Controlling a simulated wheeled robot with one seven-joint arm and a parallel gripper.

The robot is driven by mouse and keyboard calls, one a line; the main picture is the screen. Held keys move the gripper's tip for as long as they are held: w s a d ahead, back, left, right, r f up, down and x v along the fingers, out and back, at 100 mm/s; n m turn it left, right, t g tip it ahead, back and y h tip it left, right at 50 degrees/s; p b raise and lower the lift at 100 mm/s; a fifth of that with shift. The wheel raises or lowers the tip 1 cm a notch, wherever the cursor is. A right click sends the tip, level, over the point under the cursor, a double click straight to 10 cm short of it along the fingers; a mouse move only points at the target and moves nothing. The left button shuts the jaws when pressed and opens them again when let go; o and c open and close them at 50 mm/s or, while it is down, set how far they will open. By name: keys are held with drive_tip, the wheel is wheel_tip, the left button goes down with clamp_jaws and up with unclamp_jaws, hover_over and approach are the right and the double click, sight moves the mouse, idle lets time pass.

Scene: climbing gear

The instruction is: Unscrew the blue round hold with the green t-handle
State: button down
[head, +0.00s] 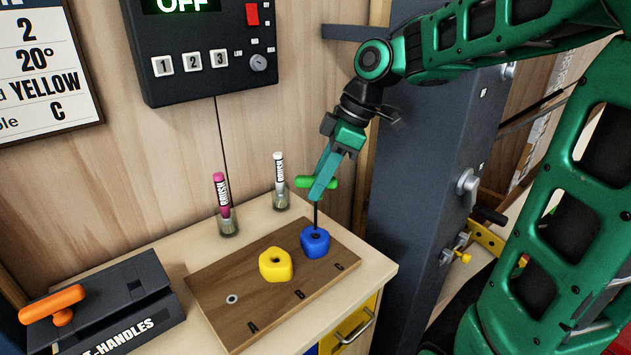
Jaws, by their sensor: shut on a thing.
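The blue round hold (314,243) sits on the wooden board (237,327) near the letter C. The green t-handle (303,182) stands upright above it, its dark shaft reaching down to the hold's centre. My gripper (321,188) is shut on the green grip from above. Its fingers cover the middle of the grip. How deep the shaft tip sits in the hold is hidden.
A yellow hold (275,265) sits on the board near B, and an empty hole (232,299) shows near A. A black t-handles box (118,305) with an orange handle (54,305) stands at left. Two brushes in jars, pink (222,200) and white (280,181), stand behind. A dark grey cabinet (425,160) is close at right.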

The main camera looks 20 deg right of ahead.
drive_tip(key=m+t, duration=0.1)
drive_tip(key=m, duration=0.1)
drive_tip(key=m+h, duration=0.1)
drive_tip(key=m, duration=0.1)
drive_tip(key=shift+s+a+r+m+t, duration=0.1)
drive_tip(key=shift+s+a+m+t, duration=0.1)
drive_tip(key=shift+m+t, duration=0.2)
drive_tip(key=m, duration=0.2)
drive_tip(key=m+h, duration=0.1)
drive_tip(key=m, duration=0.1)
drive_tip(key=shift+t+h, duration=0.3)
drive_tip(key=shift+t, duration=0.1)
drive_tip(key=shift+s+f, duration=0.1)
drive_tip(key=shift+f, duration=0.65)
